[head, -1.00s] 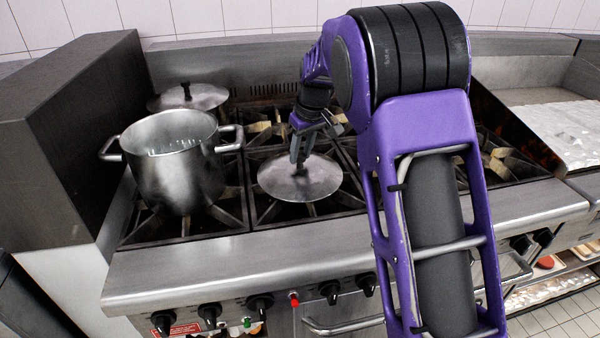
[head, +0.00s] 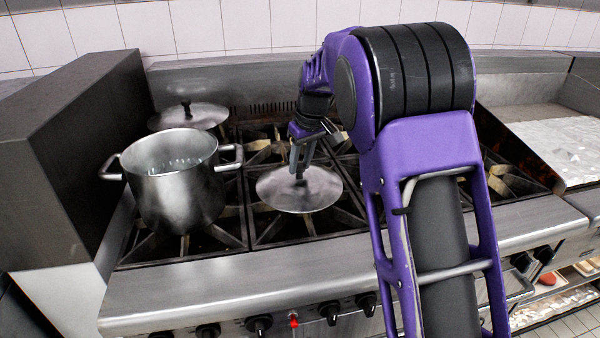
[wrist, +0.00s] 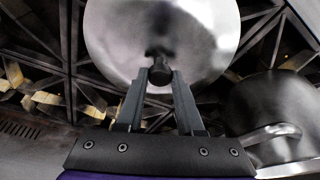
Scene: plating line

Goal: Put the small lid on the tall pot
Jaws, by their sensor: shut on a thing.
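The tall pot (head: 175,195) is a steel pot with two side handles. It stands open on the left front of the stove; its side also shows at the right of the wrist view (wrist: 265,110). My gripper (head: 299,172) is shut on the black knob of a round steel lid (head: 325,190), to the right of the pot. In the wrist view my fingertips (wrist: 160,76) meet at the knob, with the lid (wrist: 205,40) beyond. The lid looks roughly level, just above the grates and lower than the pot's rim. A second knobbed lid (head: 212,115) lies behind the pot.
The stove's black grates (head: 345,215) surround the lid and pot. A dark side wall (head: 80,140) rises at the left, close to the pot. A steel back panel (head: 260,85) runs behind. A flat griddle surface (head: 565,145) is at the right.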

